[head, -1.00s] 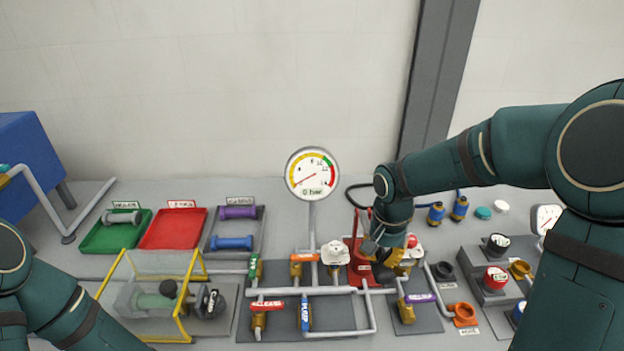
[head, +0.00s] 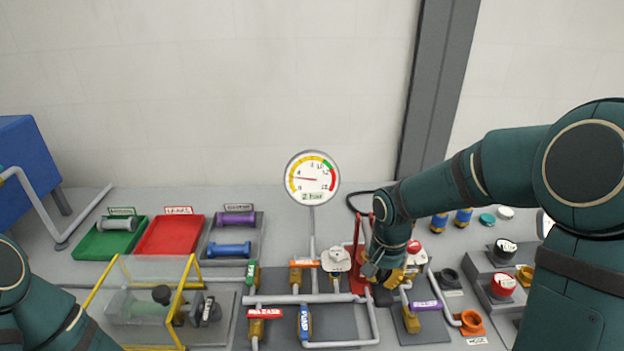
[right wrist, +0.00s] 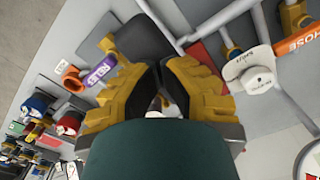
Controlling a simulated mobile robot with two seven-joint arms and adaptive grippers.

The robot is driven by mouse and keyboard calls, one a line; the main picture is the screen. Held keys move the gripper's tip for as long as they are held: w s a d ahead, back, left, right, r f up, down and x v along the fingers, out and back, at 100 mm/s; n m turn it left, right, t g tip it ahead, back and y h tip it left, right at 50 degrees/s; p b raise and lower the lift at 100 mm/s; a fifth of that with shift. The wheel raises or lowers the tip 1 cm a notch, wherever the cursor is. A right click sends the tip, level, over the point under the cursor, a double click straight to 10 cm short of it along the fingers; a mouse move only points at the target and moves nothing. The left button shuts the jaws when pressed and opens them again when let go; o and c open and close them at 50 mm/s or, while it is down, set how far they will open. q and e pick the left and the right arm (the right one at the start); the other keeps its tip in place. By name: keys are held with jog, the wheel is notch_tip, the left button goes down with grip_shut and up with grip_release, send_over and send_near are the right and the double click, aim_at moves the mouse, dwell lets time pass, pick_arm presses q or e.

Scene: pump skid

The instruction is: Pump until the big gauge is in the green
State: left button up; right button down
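The big round gauge (head: 312,178) stands on a post at the back, its needle pointing left in the yellow and its readout showing 2 bar. Its green band lies at the upper right of the dial. The red pump (head: 357,258) stands below and right of the gauge, partly hidden by my right arm. My right gripper (head: 378,270) is down beside the pump, right of it. In the right wrist view its yellow and black fingers (right wrist: 161,72) are brought together, with no held thing visible between the tips. My left gripper is out of view.
Pipes with labelled valves, an orange-handled one (head: 304,263) and a purple-handled one (head: 425,306) among them, crowd around the pump. A yellow-framed clear guard (head: 185,300) stands at left. Green (head: 90,240) and red (head: 168,236) trays lie behind it.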

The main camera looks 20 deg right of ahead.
pick_arm(q)
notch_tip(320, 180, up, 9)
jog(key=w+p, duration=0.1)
jog(key=p, duration=0.7)
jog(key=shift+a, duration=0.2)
pick_arm(e)
notch_tip(320, 180, up, 10)
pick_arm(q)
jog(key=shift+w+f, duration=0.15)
pick_arm(e)
jog(key=shift+f+b, duration=2.4)
jog(key=shift+f, duration=0.65)
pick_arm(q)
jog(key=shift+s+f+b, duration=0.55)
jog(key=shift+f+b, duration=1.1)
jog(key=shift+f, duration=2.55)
pick_arm(e)
jog(key=shift+f, duration=2.25)
pick_arm(q)
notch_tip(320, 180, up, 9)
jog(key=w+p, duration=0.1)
jog(key=p, duration=0.7)
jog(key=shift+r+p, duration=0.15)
jog(key=shift+p, duration=0.2)
pick_arm(e)
notch_tip(320, 180, up, 11)
jog(key=shift+f, duration=0.15)
